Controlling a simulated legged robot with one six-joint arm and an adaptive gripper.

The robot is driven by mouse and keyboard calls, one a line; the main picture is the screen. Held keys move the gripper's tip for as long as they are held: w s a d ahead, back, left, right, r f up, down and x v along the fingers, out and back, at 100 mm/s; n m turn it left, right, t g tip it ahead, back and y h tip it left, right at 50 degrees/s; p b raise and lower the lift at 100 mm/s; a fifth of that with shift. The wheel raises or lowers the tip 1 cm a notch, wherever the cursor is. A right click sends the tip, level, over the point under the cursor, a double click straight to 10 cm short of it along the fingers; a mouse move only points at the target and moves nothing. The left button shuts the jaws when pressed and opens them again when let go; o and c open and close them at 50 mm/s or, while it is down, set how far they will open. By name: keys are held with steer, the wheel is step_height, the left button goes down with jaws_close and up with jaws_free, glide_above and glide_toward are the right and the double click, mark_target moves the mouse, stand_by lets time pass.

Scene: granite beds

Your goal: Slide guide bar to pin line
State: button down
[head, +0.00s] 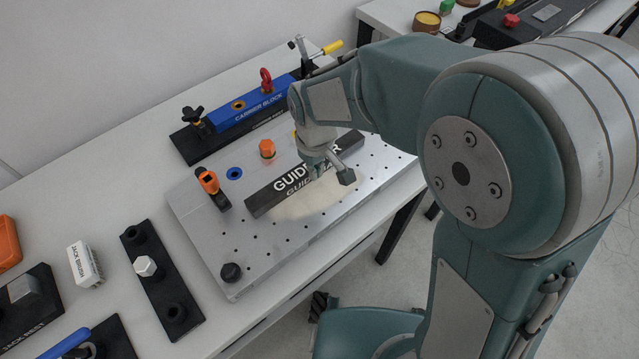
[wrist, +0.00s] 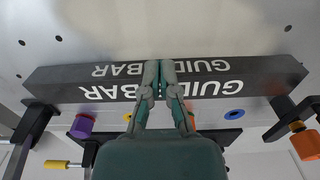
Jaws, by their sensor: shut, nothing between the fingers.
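The black guide bar (head: 270,197), with white lettering, lies across the grey drilled plate (head: 236,262). It spans most of the wrist view (wrist: 60,85). My gripper (head: 338,172) is shut and empty at the bar. In the wrist view, its closed fingertips (wrist: 160,66) overlap the middle of the bar, between the letters. I cannot tell whether they touch it. My arm and gripper hide part of the bar's right side in the head view. I cannot clearly make out a pin line.
An orange clamp (head: 210,186), a blue ring (head: 234,173) and an orange knob (head: 267,150) are on the plate behind the bar. A pale patch (head: 298,207) covers the plate before the bar. A black knob (head: 231,271) stands front left.

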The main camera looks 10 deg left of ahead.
steer(key=shift+w+a, duration=0.4)
steer(key=shift+a, duration=0.05)
steer(key=shift+w+a, duration=0.2)
steer(key=shift+a, duration=0.05)
steer(key=shift+w+a, duration=1.05)
steer(key=shift+a, duration=0.15)
steer(key=shift+w+a, duration=0.2)
steer(key=shift+a, duration=0.05)
steer(key=shift+w+a, duration=0.4)
steer(key=shift+a, duration=0.05)
steer(key=shift+s+d, duration=0.1)
steer(key=shift+s+d, duration=0.15)
steer(key=shift+d, duration=0.05)
steer(key=shift+r, duration=0.15)
stand_by(0.4)
steer(key=shift+r, duration=2.35)
